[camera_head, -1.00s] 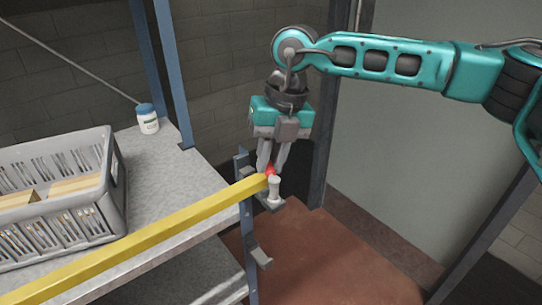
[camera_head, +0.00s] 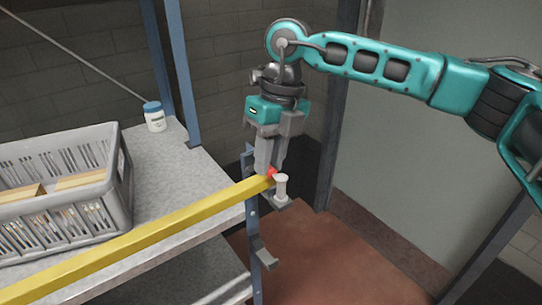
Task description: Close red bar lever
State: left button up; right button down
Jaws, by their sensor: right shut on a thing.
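The yellow bar (camera_head: 150,236) runs along the front of the grey shelf, from the lower left up to the blue-grey upright. Its small red end (camera_head: 272,174) shows at the right tip, beside a pale cylindrical knob (camera_head: 281,187) on a bracket. My right gripper (camera_head: 268,172) points down over this end, with its fingers shut on the red part. The fingers partly hide the red piece. My left gripper is not in view.
A grey crate (camera_head: 125,180) with boxes and a white jar with a blue lid (camera_head: 154,117) stand on the shelf (camera_head: 170,165). The blue-grey slotted upright (camera_head: 254,240) is below the bar's end. Reddish floor (camera_head: 320,260) is clear on the right.

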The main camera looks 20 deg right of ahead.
jog(key=c, duration=1)
grip_release()
jog(key=shift+c, duration=0.2)
jog(key=shift+r, duration=0.1)
notch_tip(320, 180, up, 13)
jog(key=d, duration=0.2)
jog(key=shift+w+f, duration=0.2)
jog(key=shift+w, duration=0.25)
jog(key=shift+d, duration=0.1)
